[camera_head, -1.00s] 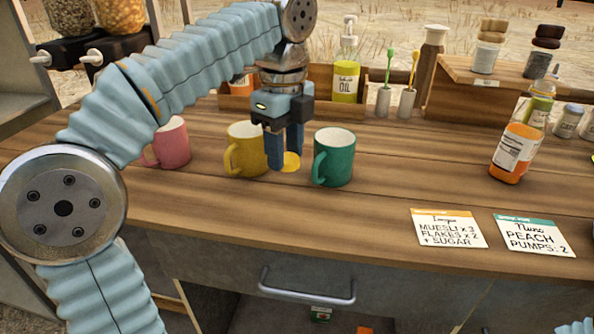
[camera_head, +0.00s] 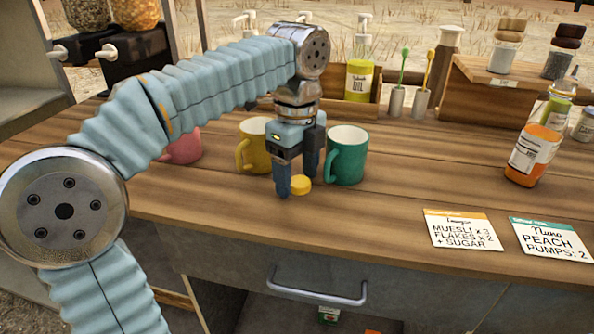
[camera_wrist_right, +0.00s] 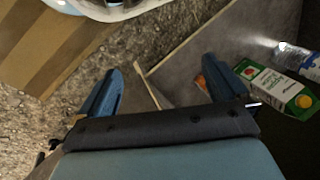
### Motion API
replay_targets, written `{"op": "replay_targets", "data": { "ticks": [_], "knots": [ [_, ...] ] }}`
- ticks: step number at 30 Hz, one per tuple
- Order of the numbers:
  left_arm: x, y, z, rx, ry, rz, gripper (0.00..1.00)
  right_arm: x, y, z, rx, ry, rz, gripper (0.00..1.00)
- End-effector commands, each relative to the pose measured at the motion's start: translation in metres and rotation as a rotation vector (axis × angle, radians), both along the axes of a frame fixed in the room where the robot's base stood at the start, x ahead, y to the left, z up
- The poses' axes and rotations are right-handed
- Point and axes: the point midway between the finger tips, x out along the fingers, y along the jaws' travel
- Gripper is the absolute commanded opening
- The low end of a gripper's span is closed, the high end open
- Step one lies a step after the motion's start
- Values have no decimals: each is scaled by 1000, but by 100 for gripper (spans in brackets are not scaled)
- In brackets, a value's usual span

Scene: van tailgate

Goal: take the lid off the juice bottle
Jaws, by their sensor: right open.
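The juice bottle (camera_head: 532,156), with orange contents and a white label, stands at the right of the counter. Its top overlaps other bottles behind, so its mouth is unclear. A round yellow lid (camera_head: 300,185) is between the fingertips of my left gripper (camera_head: 298,180), low over the counter in front of the yellow and green mugs. The left gripper looks shut on the lid; whether the lid touches the counter is unclear. My right gripper (camera_wrist_right: 165,88) is open and empty in the right wrist view, away from the bottle.
A yellow mug (camera_head: 255,146), a green mug (camera_head: 347,156) and a pink mug (camera_head: 184,148) stand near the left gripper. Two note cards (camera_head: 462,229) lie at the front right. A carton (camera_wrist_right: 275,88) shows in the right wrist view. The middle counter is clear.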

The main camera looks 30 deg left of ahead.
Motion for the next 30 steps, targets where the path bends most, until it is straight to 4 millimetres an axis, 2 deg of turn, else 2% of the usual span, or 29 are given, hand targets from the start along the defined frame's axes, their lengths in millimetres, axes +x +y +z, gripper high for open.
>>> {"op": "replay_targets", "data": {
  "ticks": [8,16,21,30],
  "knots": [
    [0,0,6,0,-1,0,66,0,0,3,0,0,0,100],
    [1,-1,52,-2,-4,-2,66,0,0,12,1,0,1,100],
    [1,0,72,0,-2,-1,66,0,0,11,1,0,2,100],
    [0,0,78,0,0,0,66,0,1,11,1,0,2,100]
  ]
}}
